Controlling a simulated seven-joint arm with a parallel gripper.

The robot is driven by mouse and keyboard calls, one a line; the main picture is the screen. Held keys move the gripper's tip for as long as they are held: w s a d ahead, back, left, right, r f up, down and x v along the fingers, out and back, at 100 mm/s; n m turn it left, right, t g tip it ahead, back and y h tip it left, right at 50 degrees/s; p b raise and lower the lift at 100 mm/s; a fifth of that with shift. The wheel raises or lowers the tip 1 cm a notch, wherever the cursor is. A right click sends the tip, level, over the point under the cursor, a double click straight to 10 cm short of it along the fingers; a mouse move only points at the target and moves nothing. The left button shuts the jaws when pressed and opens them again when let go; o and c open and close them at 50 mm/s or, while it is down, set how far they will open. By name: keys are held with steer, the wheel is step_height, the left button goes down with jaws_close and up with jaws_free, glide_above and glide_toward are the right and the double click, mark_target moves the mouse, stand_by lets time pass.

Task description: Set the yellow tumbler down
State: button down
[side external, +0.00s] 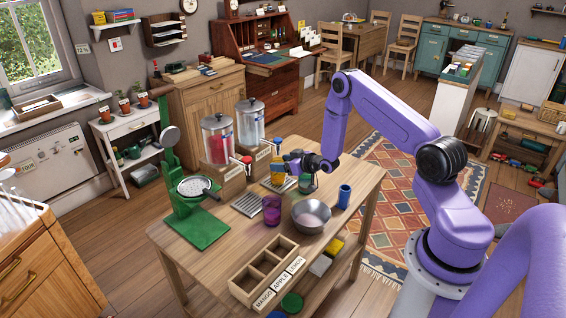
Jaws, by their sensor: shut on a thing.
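The yellow tumbler (278,174) is near the back of the wooden table, in front of the right dispenser. My gripper (287,165) reaches in from the right and is shut on the tumbler, hiding part of it. The tumbler looks upright, over or close to a metal drip tray (290,184). I cannot tell whether its base touches anything.
A purple tumbler (272,211), a metal bowl (311,221) and a blue tumbler (344,196) stand nearby. A green press (197,222) is at the left. A labelled wooden box (243,281) lies at the front. Two dispensers (217,140) (250,124) stand behind.

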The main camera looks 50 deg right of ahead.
steer(key=shift+c, duration=1.1)
jaws_free()
steer(key=shift+r, duration=0.1)
